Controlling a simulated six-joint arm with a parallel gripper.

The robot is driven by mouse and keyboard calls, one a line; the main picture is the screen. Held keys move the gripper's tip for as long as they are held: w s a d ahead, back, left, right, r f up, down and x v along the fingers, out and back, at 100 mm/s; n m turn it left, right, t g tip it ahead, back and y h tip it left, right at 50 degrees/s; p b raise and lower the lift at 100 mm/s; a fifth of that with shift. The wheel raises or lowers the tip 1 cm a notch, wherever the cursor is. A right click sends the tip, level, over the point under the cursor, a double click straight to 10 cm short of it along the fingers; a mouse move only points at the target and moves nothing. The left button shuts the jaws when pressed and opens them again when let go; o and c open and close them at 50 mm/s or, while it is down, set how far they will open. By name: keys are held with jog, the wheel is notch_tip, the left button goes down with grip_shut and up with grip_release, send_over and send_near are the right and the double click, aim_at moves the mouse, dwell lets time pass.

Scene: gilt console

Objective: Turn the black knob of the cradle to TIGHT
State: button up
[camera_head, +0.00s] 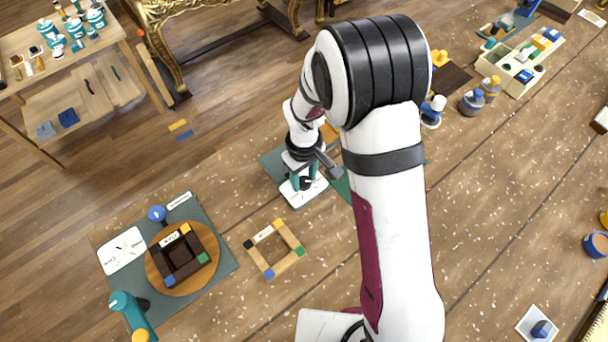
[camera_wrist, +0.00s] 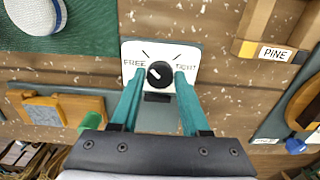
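The black knob (camera_wrist: 160,75) sits on a white plate (camera_wrist: 160,50) marked FREE on the left and TIGHT on the right in the wrist view. The knob's white mark points up and left, on the FREE side. My gripper (camera_wrist: 158,76) is open, with one teal finger on each side of the knob. Small gaps seem to show between fingers and knob. In the head view, my gripper (camera_head: 305,184) is down over the white plate (camera_head: 292,196). My arm hides much of the cradle around it.
A wooden frame labelled PINE (camera_head: 291,259) lies to the left of my arm. Beyond it, a grey-green mat (camera_head: 222,258) bears a round wooden turntable (camera_head: 207,277) with a dark frame (camera_head: 181,258) on it. Bottles and a tray (camera_head: 513,72) stand at the upper right.

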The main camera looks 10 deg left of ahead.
grip_shut()
jog(key=shift+m, duration=0.4)
jog(key=m, duration=0.8)
jog(key=shift+m, duration=0.3)
jog(key=m, duration=0.4)
jog(key=shift+m, duration=2.2)
